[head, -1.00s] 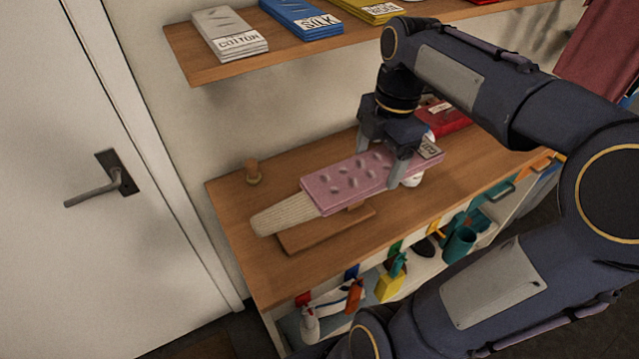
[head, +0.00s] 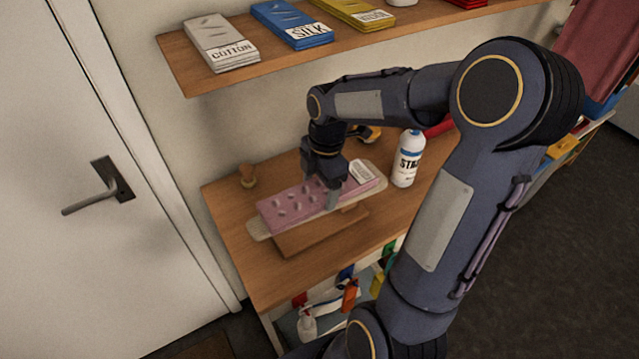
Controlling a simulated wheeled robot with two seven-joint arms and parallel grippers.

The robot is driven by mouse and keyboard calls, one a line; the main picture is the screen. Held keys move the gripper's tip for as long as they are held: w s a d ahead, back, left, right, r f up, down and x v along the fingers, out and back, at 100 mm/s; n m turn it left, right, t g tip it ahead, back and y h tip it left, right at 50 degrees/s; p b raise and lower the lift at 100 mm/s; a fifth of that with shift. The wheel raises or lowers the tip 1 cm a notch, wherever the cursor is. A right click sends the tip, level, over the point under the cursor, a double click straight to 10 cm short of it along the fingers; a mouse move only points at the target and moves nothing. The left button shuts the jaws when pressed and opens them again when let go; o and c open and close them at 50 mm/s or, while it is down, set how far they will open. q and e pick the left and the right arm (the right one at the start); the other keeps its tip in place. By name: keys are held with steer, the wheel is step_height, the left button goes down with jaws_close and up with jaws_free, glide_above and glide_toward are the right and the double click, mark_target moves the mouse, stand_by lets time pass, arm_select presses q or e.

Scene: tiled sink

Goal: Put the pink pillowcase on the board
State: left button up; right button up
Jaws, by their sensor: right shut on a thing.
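The pink pillowcase (head: 283,208) is a flat folded bundle with pale marks and a white label at its right end. It lies lengthwise along the small cream-covered board (head: 259,231), whose rounded ends show past it at left and right. I cannot tell whether it rests fully on the cover or is just above it. My right gripper (head: 327,188) points down and is shut on the pillowcase near its middle, with one finger at the front edge and the other mostly hidden. My left gripper is out of view.
A white spray starch bottle (head: 408,158) stands right of the board. A yellow and black object (head: 367,133) lies behind. The shelf (head: 190,75) above holds folded labelled bundles. The table's front left (head: 262,283) is clear.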

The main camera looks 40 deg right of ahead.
mark_target(325, 188)
steer(key=o, duration=1.1)
steer(key=shift+f, duration=0.1)
steer(key=shift+c, duration=0.2)
step_height(325, 188, up, 12)
steer(key=d, duration=0.1)
steer(key=s+a+f+m+t+y, duration=0.1)
steer(key=s+a+f+m+t, duration=0.1)
steer(key=s+a+m, duration=0.4)
steer(key=s+a+f+m+t+y, duration=0.1)
steer(key=s+a+f+m+t, duration=0.2)
steer(key=m, duration=0.9)
steer(key=s+a, duration=0.3)
steer(key=s, duration=0.2)
steer(key=shift+s+f+m, duration=0.2)
steer(key=shift+s+m, duration=0.1)
steer(key=shift+s, duration=0.1)
